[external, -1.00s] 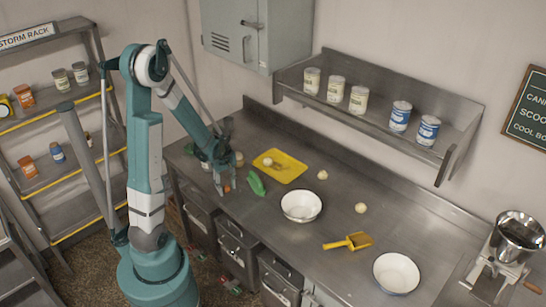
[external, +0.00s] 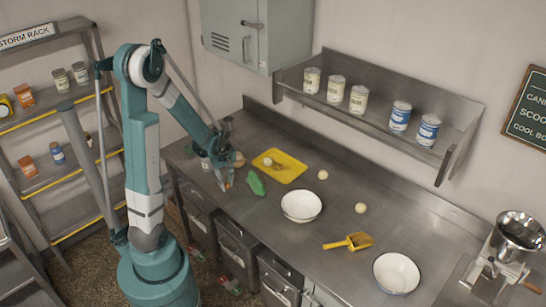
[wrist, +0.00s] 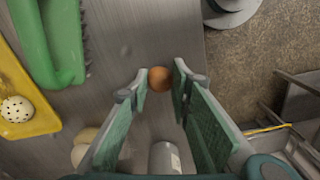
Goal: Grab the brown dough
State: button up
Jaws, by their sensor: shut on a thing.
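The brown dough (wrist: 160,78) is a small orange-brown ball between the tips of my gripper (wrist: 162,82) in the wrist view. My gripper is shut on it, one finger on each side. In the external view my gripper (external: 226,184) is at the left end of the steel counter, near its front edge. The dough is small and mostly covered by the fingers there. Whether it touches the counter is hard to tell.
A green tool (external: 255,182) and a yellow tray (external: 286,170) with a pale ball lie right of my gripper. A white bowl (external: 301,206) stands farther right. Pale balls (wrist: 84,146) and a can (wrist: 165,158) are close by the fingers.

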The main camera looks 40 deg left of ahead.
aim_at(227, 184)
jog(key=shift+r+p, duration=0.3)
jog(key=shift+r, duration=3.65)
jog(key=shift+w+d, duration=0.1)
jog(key=shift+d, duration=0.05)
